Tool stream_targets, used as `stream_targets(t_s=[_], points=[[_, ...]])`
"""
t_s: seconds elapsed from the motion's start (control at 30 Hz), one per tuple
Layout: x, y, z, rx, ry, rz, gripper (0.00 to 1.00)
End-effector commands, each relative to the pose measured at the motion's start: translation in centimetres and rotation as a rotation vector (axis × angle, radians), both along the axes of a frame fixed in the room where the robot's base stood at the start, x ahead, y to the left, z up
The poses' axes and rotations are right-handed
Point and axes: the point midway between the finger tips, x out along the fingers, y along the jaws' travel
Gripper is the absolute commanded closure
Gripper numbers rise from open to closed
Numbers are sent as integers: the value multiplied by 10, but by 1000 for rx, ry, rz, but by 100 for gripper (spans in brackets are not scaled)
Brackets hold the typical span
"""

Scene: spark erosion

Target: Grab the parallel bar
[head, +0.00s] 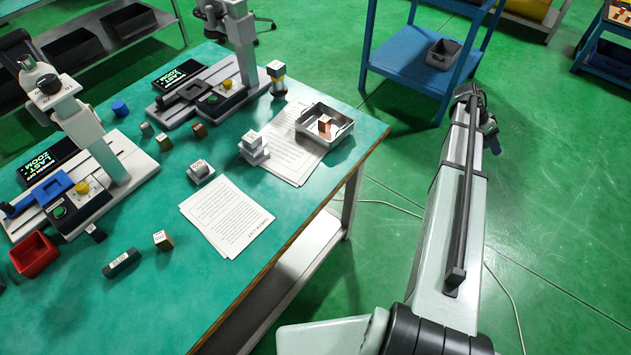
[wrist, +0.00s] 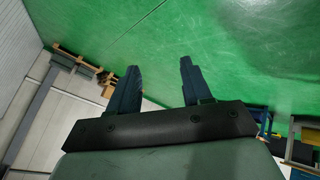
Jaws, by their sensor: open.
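A dark oblong block with a pale label on top, which looks like the parallel bar (head: 121,263), lies on the green table (head: 160,315) near its front left, in the head view. Its label is too small to read. My gripper shows in the wrist view (wrist: 157,88) with its two dark fingers wide apart and nothing between them. In the head view my arm reaches up the right side, off the table's right edge and far from the bar. The wrist view shows green floor and a wall, not the bar.
A small labelled cube (head: 163,240) and a red bin (head: 34,254) are near the bar. Paper sheets (head: 226,216), a metal tray (head: 325,125) and two machines with columns (head: 95,130) also stand on the table. A blue cart (head: 412,75) is behind.

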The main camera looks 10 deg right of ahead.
Motion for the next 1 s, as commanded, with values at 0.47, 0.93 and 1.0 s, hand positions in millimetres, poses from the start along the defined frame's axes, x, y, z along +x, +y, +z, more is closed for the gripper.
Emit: stream_targets(t_s=[0.47,0.93,1.0], points=[[90,115,57,-24,-166,3,51],[157,331,92,75,-316,80,51],[161,364,97,92,-335,91,51]])
